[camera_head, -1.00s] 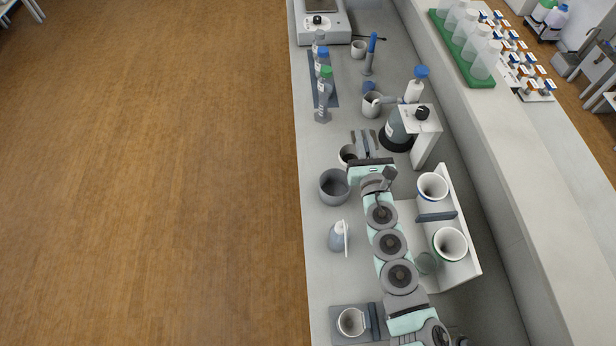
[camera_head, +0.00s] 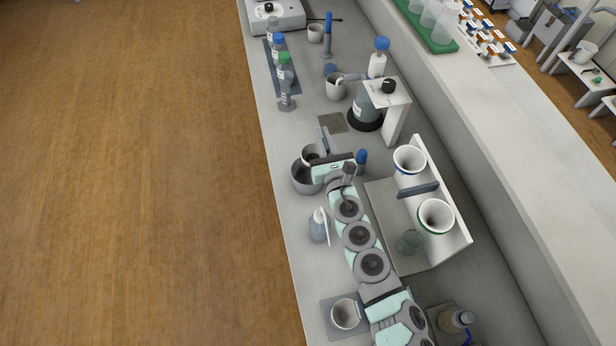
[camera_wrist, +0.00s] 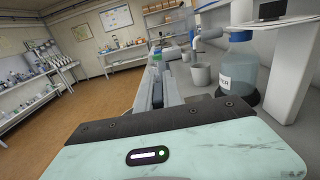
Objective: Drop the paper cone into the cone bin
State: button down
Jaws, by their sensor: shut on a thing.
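The paper cone (camera_head: 309,151), with a pale rim and dark inside, is at my gripper's fingers in the head view. My gripper (camera_head: 325,143) is shut on it. The grey round bin (camera_head: 304,183), which I take for the cone bin, stands on the bench under the cone. The cone overlaps the far part of the bin's opening in this view; its height above the rim is hard to tell. In the wrist view my gripper (camera_wrist: 158,85) points along the bench, and the cone is hidden there.
A white stand (camera_head: 450,240) with two funnels is to the right. A dispenser bottle (camera_head: 366,108) and capped tubes (camera_head: 285,80) stand farther back. The bench's left edge is near the bin.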

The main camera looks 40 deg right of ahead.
jog(key=c, duration=1.4)
grip_release()
jog(key=shift+r, duration=0.15)
notch_tip(320, 180, up, 20)
jog(key=p, duration=1.1)
jog(key=shift+p, duration=0.4)
